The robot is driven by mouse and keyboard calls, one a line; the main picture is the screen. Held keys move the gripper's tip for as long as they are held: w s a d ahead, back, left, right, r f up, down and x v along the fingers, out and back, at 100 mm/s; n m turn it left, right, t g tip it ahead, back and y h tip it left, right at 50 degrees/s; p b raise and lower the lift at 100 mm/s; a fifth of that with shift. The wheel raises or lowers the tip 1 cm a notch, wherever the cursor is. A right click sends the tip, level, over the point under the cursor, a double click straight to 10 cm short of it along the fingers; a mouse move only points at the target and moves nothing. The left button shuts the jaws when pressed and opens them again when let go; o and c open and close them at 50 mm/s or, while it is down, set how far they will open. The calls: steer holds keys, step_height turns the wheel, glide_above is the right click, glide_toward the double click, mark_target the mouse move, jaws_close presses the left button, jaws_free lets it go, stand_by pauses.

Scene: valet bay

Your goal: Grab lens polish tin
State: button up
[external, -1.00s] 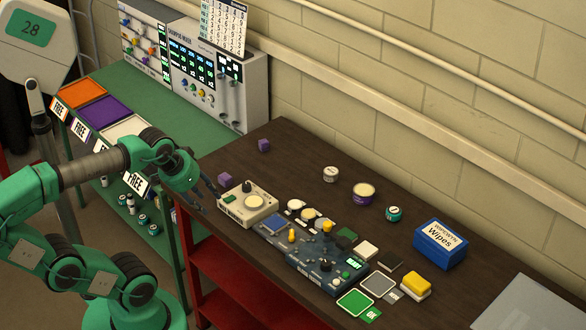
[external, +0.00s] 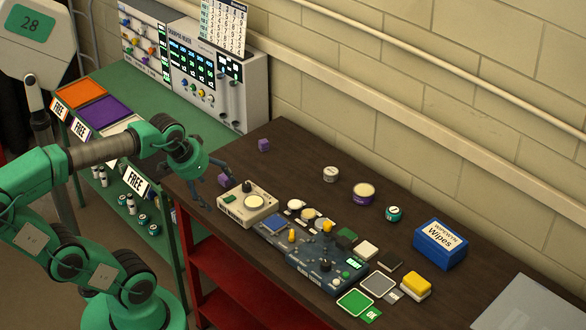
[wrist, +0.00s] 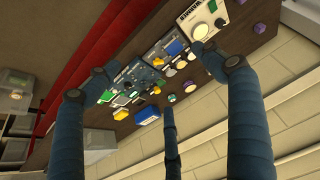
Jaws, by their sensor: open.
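Three small round tins stand apart on the dark bench: a white one (external: 331,174), a purple one with a cream top (external: 363,193) and a teal one with a pale top (external: 394,214). Their labels are too small to read, so I cannot tell which is the lens polish tin. The purple tin (wrist: 190,87) and the teal tin (wrist: 171,98) also show in the wrist view. My gripper (external: 212,184) is open and empty above the bench's left end, well left of the tins. Its dark fingers (wrist: 158,85) are spread in the wrist view.
A cream box with a dial (external: 247,204) stands close to my gripper, with purple cubes (external: 264,145) nearby. A dark control panel (external: 325,262) lies at the front. A blue wipes box (external: 440,244) and yellow sponge (external: 416,284) are to the right.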

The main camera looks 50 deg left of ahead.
steer(key=w+d+r+g+p, duration=0.1)
steer(key=w+r+p, duration=0.2)
steer(key=w, duration=0.5)
steer(key=w+r+p, duration=0.3)
steer(key=w+r, duration=0.1)
steer(key=w, duration=0.4)
steer(key=g+p, duration=0.3)
steer(key=p, duration=1.3)
glide_above(364, 189)
steer(key=s, duration=0.2)
step_height(364, 189, down, 23)
steer(key=shift+w, duration=0.15)
steer(key=shift+w+f+p, duration=0.15)
steer(key=shift+f, duration=1.25)
steer(key=shift+w+f+p, duration=0.1)
steer(key=shift+w+f, duration=0.1)
steer(key=shift+f, duration=1.15)
steer(key=shift+w+f+p, duration=0.15)
steer(key=shift+f, duration=1.25)
steer(key=shift+d+f, duration=0.1)
steer(key=shift+f, duration=0.05)
steer(key=shift+w+f+p, duration=0.15)
steer(key=shift+f+p, duration=0.1)
steer(key=shift+f, duration=0.95)
steer(key=shift+w+f+p, duration=0.1)
steer(key=shift+f+p, duration=0.15)
steer(key=shift+f, duration=0.95)
